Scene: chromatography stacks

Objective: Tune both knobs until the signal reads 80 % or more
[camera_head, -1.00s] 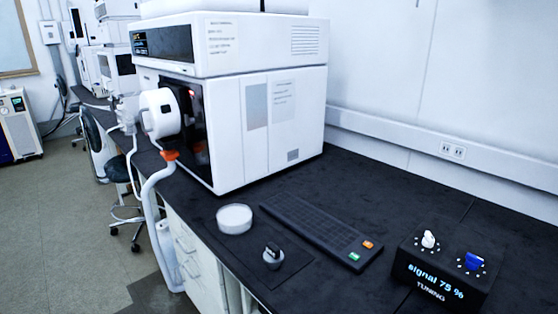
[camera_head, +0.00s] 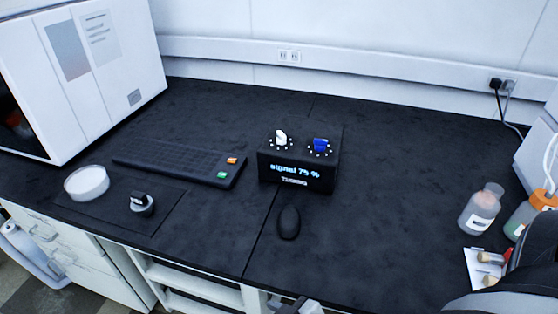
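The black tuning box (camera_head: 268,174) stands near the middle of the bench. A white knob (camera_head: 281,138) is on the left of its top and a blue knob (camera_head: 320,145) on the right, each ringed by white dots. The display (camera_head: 295,171) on its front is lit and seems to read "signal 75 %"; the last digit is small. Nothing touches either knob. A black arm part of mine shows at the lower right edge and a small dark part at the bottom edge. I make out no gripper fingers.
A keyboard (camera_head: 175,160) lies left of the box and a mouse (camera_head: 288,222) in front of it. A round white dish (camera_head: 87,182) and a small black-topped item (camera_head: 141,203) are further left. Bottles (camera_head: 481,208) stand at right.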

